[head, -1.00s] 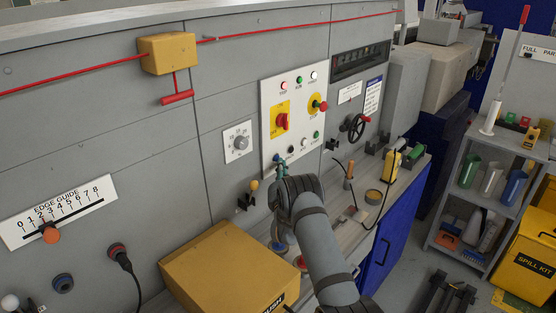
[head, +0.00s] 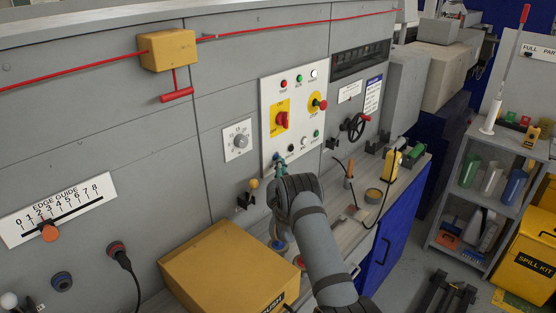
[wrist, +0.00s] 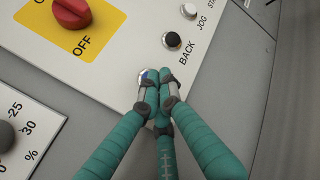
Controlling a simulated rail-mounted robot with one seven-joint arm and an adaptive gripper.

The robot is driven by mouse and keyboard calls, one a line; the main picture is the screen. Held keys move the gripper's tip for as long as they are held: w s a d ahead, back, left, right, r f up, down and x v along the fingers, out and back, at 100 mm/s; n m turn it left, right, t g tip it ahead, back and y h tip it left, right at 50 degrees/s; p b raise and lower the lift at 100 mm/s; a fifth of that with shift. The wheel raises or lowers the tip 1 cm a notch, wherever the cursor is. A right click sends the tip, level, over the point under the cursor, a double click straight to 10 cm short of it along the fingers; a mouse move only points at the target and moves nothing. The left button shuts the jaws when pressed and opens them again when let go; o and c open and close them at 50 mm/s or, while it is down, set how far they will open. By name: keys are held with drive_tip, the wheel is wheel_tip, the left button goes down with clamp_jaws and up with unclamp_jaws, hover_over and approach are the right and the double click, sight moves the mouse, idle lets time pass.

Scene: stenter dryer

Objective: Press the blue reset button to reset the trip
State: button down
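The white control panel (head: 268,152) is on the grey machine wall. My gripper (head: 280,163) is at its lower left corner. In the wrist view the teal fingers of my gripper (wrist: 156,76) are together, with no object between them. Their tips are at a small round button with a bright metal rim (wrist: 147,74), which they mostly cover. A hint of blue shows there; whether the button is pressed in cannot be seen. The red trip lamp (head: 284,84) at the panel's top looks dull.
Close by are a black BACK button (wrist: 172,40), a white JOG button (wrist: 189,11) and a red OFF switch (wrist: 72,12) on yellow. A dial (head: 238,141) is left of the panel. A yellow box (head: 225,265) stands below.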

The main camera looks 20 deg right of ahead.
drive_tip(key=shift+w+a+r, duration=0.15)
drive_tip(key=shift+s, duration=0.25)
idle(0.4)
drive_tip(key=s+d+b, duration=0.2)
drive_tip(key=s+d, duration=0.1)
drive_tip(key=s, duration=0.2)
drive_tip(key=shift+s, duration=0.25)
drive_tip(key=shift+a, duration=0.1)
idle(0.5)
